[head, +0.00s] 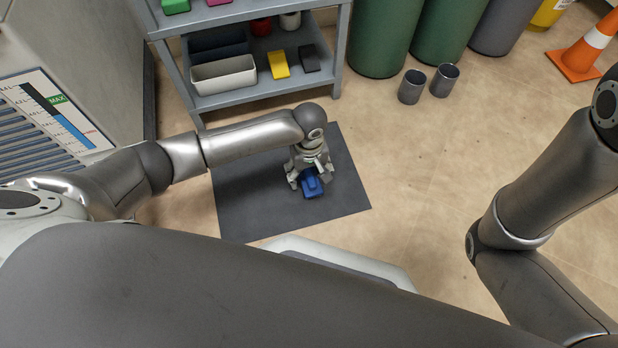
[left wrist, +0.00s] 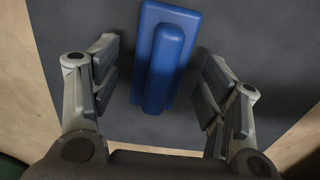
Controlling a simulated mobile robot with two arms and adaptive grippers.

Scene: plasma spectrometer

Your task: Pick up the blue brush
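The blue brush (head: 312,186) lies on a dark grey mat (head: 258,212) on the floor. In the left wrist view the brush (left wrist: 165,58) shows as a wide blue block with a narrower raised bar along it. My left gripper (head: 308,184) points down over the brush. In the left wrist view its fingers (left wrist: 160,105) are spread wide, one on each side of the brush, with visible gaps. The gripper is open and holds nothing. My right arm is at the right of the head view, but its gripper is out of the picture.
A grey metal shelf (head: 342,50) stands behind the mat, holding a white bin (head: 223,75), a yellow block (head: 278,65) and a dark block (head: 309,58). Two grey cups (head: 411,87) stand on the floor near green barrels (head: 385,35). An orange cone (head: 580,58) is at far right.

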